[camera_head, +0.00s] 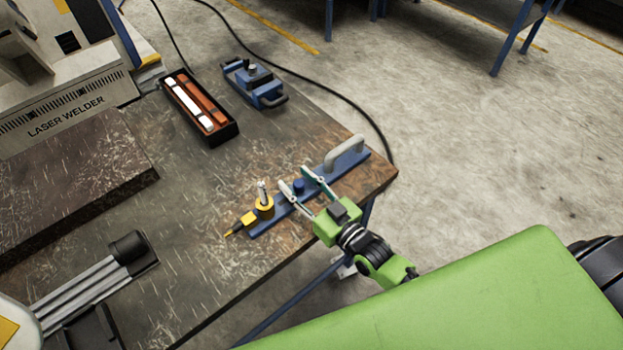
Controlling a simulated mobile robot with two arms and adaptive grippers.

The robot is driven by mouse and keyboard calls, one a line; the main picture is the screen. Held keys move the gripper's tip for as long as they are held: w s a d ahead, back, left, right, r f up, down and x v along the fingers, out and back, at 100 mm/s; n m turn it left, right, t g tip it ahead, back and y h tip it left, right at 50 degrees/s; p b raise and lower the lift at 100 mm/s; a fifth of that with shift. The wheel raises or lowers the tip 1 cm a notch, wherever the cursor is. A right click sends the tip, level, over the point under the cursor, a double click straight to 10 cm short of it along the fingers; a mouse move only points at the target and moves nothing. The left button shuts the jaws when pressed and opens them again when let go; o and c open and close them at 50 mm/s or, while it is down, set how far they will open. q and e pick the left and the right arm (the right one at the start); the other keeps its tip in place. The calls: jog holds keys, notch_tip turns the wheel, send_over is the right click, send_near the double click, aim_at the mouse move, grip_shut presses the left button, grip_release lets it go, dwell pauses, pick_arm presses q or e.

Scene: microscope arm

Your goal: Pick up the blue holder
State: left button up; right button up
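A long blue holder (326,172) lies near the table's right corner, with a pale grey handle (345,152) at its far right end. A small blue knob (299,187) stands up from its middle. A yellow piece with a metal pin (264,206) sits at its left end. My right gripper (295,178) is open over the holder's middle, with its fingers apart on either side of the knob; I cannot tell whether they touch it. The gripper hides part of the bar. My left gripper is not in view.
A blue clamp-like device (254,83) and a black tray (199,107) with orange and white bars stand farther back. A rod assembly (95,287) lies at lower left. The middle of the table (190,215) is clear.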

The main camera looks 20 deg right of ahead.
grip_shut()
jog(key=shift+r, duration=0.15)
jog(key=shift+r, duration=0.1)
